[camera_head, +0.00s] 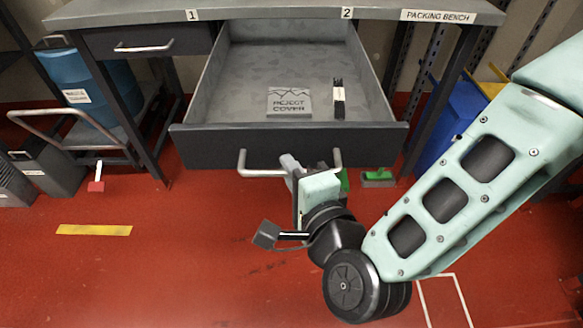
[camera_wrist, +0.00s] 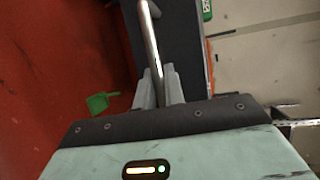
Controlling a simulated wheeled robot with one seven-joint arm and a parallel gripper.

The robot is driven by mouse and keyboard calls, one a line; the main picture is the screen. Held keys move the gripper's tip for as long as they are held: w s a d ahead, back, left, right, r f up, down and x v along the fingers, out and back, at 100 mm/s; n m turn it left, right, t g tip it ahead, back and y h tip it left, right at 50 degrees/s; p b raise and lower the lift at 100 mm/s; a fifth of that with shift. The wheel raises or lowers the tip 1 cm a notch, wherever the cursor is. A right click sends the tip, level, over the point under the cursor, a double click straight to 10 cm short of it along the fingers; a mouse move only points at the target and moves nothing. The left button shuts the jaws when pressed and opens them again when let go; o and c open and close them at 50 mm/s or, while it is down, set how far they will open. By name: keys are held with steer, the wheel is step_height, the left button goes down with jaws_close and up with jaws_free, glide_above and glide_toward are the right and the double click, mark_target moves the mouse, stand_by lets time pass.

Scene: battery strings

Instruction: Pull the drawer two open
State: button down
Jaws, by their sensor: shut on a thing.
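Drawer two (camera_head: 290,140) is pulled far out of the packing bench, under the label 2 (camera_head: 347,13). The gripper hides part of the handle in the head view.
Drawer one (camera_head: 145,42) is shut at the left. A cart (camera_head: 70,130) with a blue drum (camera_head: 80,85) stands at the left, and a blue bin (camera_head: 448,125) at the right. A green dustpan (camera_head: 378,177) lies on the red floor. Open floor lies in front.

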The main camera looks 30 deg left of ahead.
steer(key=c, duration=1.5)
jaws_free()
steer(key=p+v, duration=0.9)
steer(key=v, duration=0.3)
steer(key=shift+r, duration=0.1)
